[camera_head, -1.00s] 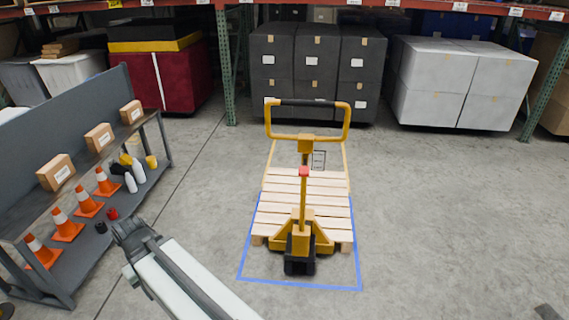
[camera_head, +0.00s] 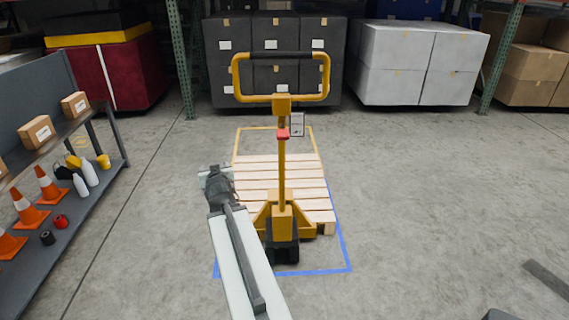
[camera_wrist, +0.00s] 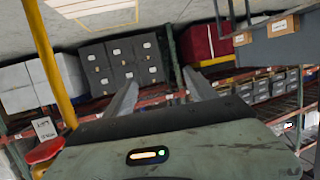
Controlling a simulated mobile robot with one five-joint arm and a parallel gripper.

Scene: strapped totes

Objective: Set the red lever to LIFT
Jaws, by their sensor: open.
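The red lever (camera_head: 283,134) sits on the yellow upright of the pallet jack (camera_head: 282,180), below its loop handle (camera_head: 281,98). A small framed sign (camera_head: 297,124) shows just right of the lever. In the wrist view the red lever (camera_wrist: 44,151) is at the lower left, beside the yellow post (camera_wrist: 50,60). The sign there (camera_wrist: 44,128) appears to read LIFT. My gripper (camera_head: 215,172) is open and empty, left of the post and apart from the lever. In the wrist view its two fingers (camera_wrist: 160,78) are spread with nothing between them. The lever's exact setting cannot be told.
A wooden pallet (camera_head: 250,170) lies behind the jack, within a blue floor outline (camera_head: 345,255). A grey shelf cart (camera_head: 85,215) with cones, bottles and boxes stands at left. Stacked dark boxes (camera_head: 235,75) and white boxes (camera_head: 420,60) stand behind. The floor at right is mostly clear.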

